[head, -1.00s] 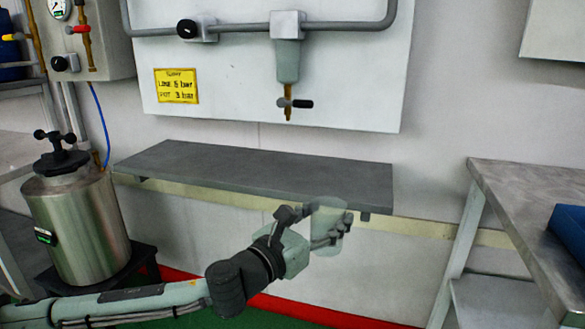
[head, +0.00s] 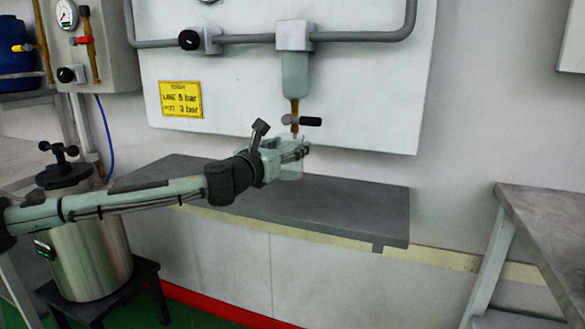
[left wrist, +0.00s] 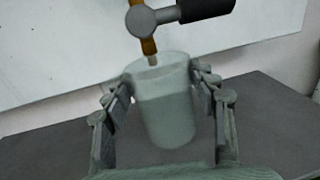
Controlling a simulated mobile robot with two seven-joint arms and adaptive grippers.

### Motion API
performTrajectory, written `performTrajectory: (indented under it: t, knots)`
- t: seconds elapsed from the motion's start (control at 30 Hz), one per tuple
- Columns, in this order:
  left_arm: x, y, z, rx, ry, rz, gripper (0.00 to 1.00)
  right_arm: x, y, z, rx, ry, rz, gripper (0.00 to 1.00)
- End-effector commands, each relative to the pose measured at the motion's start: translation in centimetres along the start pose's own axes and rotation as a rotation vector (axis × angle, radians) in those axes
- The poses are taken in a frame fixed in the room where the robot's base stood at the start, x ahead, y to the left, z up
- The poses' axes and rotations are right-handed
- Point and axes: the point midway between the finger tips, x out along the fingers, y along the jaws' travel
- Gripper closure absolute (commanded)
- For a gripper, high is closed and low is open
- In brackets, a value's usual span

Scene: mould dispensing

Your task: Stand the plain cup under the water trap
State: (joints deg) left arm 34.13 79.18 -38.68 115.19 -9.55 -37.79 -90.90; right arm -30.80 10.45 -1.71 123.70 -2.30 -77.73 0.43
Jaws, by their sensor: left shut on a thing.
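The water trap (head: 296,75) hangs from the pipe on the white panel, with a brass drain and a dark-handled valve below it. My left gripper (head: 297,150) is shut on the plain cup (head: 291,170), a translucent pale cup held upright over the grey shelf. In the left wrist view the cup (left wrist: 167,110) sits between the two fingers, and the drain tip (left wrist: 153,60) is at its rim, seemingly over or just behind the opening. I cannot tell if the cup's base touches the shelf. My right gripper is not in view.
The grey shelf (head: 350,205) is clear to the right of the cup. A steel pressure pot (head: 90,255) stands on a black stool at left. A metal table (head: 550,225) is at right. A yellow sign (head: 181,99) is on the panel.

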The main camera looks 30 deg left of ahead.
Motion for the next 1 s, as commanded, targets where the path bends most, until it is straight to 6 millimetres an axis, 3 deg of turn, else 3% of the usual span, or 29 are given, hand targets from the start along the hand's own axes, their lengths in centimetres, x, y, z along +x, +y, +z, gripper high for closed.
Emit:
performTrajectory:
  t: [0.1,0.23,0.33,0.53,0.97,1.0]
  knots:
    - [2.0,0.4,-1.2,-0.002,-0.002,0.001,0.71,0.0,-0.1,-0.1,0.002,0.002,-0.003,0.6]
    - [3.1,0.6,-1.9,0.0,-0.001,0.001,0.71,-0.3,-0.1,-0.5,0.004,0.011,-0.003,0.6]
    - [3.3,0.6,-2.9,0.001,0.001,-0.001,0.71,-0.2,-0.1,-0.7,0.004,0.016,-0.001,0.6]
    - [3.3,0.6,-5.8,0.002,0.001,0.0,0.71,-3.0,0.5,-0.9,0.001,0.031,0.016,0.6]
    - [3.2,0.6,-6.3,0.002,0.0,0.0,0.71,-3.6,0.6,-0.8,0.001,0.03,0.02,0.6]
    - [3.2,0.6,-6.3,0.002,-0.001,0.0,0.39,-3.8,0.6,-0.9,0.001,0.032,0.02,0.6]
